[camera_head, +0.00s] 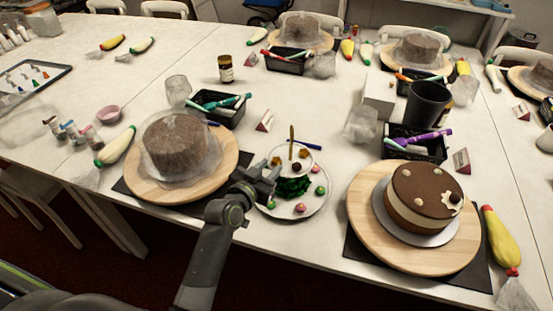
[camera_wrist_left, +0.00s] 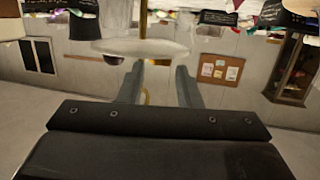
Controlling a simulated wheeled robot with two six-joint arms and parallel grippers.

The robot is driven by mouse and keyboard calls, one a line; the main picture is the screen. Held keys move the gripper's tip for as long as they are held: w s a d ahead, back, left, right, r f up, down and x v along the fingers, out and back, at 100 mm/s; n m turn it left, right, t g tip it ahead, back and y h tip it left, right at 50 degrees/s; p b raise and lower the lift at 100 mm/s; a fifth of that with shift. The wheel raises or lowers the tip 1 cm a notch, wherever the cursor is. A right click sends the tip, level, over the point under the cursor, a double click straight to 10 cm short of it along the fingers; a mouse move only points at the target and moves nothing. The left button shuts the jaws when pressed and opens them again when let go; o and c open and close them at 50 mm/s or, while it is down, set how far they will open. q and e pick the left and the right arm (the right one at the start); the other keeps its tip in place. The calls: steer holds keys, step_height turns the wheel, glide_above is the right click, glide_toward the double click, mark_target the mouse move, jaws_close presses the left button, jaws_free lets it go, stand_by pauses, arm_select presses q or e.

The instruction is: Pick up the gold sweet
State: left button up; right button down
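A two-tier white stand with a gold post (camera_head: 291,140) stands between the two cakes. Its upper plate holds a few small sweets; a gold-brown one (camera_head: 276,161) looks like the gold sweet, though it is very small. The lower plate (camera_head: 314,207) bears pink and green sweets around a dark green mound. My left gripper (camera_head: 270,171) is at the left side of the stand, close to the upper plate. In the left wrist view its fingers (camera_wrist_left: 159,88) are apart and nothing shows held; a pale plate (camera_wrist_left: 140,48) and gold post lie beyond them. My right gripper is out of view.
A wrapped cake on a wooden turntable (camera_head: 140,190) stands left of my arm. A chocolate-topped cake on another turntable (camera_head: 362,235) stands right of the stand.

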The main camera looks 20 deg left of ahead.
mark_target(275, 161)
arm_select(q)
steer(key=shift+x, duration=1.55)
steer(key=shift+c, duration=0.3)
steer(key=c, duration=0.5)
steer(key=shift+c, duration=0.2)
steer(key=shift+r, duration=0.1)
